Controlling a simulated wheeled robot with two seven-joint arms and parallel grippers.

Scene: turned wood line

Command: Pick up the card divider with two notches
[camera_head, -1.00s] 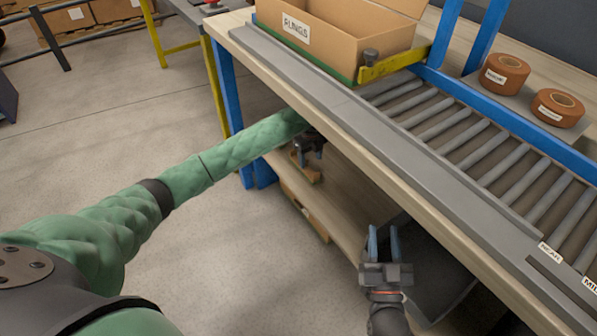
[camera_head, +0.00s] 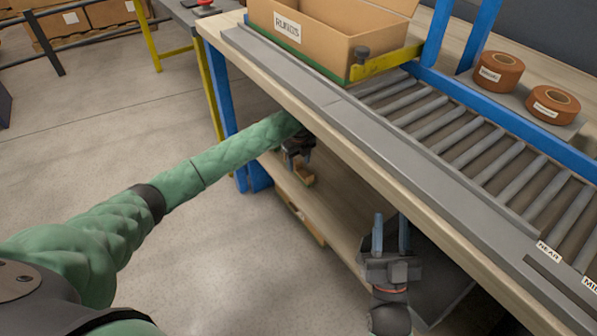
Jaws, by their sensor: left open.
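No card divider with two notches can be made out for certain. A small brown piece (camera_head: 304,176) sits at the lower shelf under the bench, just below my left gripper; its shape is too small to tell and no notches show. My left gripper (camera_head: 302,158) is open under the bench's front edge, partly in shadow, with its fingers near the brown piece; I cannot tell whether they touch. My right gripper (camera_head: 391,233) is open and empty in front of the bench, its two fingers pointing up in the picture.
The bench (camera_head: 400,193) carries a roller conveyor (camera_head: 468,144). A cardboard box labelled RUNGS (camera_head: 305,42) stands at its back left. Two brown tape rolls (camera_head: 498,72) lie behind the rollers. A dark grey bin (camera_head: 440,268) is under the bench behind my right gripper. The floor at left is clear.

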